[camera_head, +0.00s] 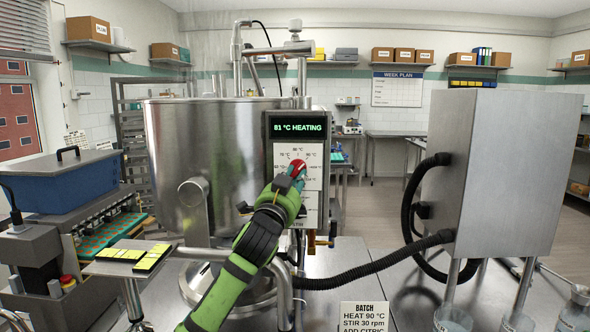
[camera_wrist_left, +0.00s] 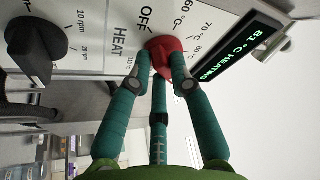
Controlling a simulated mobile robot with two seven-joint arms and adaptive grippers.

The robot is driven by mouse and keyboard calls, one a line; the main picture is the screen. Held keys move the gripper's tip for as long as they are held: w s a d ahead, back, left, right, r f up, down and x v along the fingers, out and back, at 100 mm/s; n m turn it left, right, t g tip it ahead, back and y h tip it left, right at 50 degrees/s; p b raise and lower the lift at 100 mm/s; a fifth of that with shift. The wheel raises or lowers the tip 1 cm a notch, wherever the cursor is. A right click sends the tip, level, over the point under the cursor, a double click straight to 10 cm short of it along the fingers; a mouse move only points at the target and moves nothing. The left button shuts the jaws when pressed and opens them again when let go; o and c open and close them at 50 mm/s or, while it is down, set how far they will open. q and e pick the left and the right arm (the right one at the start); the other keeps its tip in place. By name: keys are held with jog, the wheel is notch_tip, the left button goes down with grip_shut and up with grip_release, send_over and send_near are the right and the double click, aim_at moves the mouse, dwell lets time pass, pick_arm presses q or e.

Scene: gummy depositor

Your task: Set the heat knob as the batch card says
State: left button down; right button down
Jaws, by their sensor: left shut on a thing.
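The red heat knob (camera_head: 297,168) is on the white control panel (camera_head: 313,190) of the steel kettle. My left gripper (camera_head: 290,178) is shut on this knob. In the left wrist view the red knob (camera_wrist_left: 164,45) sits between the green fingertips, beside the printed OFF, HEAT and temperature marks. I cannot tell which mark it points to. The display (camera_head: 297,127) above it reads "81 °C HEATING". The batch card (camera_head: 364,315) at the bottom reads HEAT 90 °C, STIR 30 rpm, ADD CITRIC; its lower part is cut off. My right gripper is out of view.
A black knob (camera_wrist_left: 38,50) with rpm marks is on the same panel. The steel kettle (camera_head: 220,150) stands behind my left arm. A steel cabinet (camera_head: 505,170) with black hoses stands at the right. Yellow-filled trays (camera_head: 152,258) lie at the left.

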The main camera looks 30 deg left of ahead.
pick_arm(q)
jog(key=shift+m, duration=0.3)
jog(key=c, duration=1.1)
grip_release()
jog(key=shift+a, duration=0.1)
jog(key=shift+s, duration=0.1)
jog(key=v, duration=1.2)
jog(key=shift+a, duration=0.1)
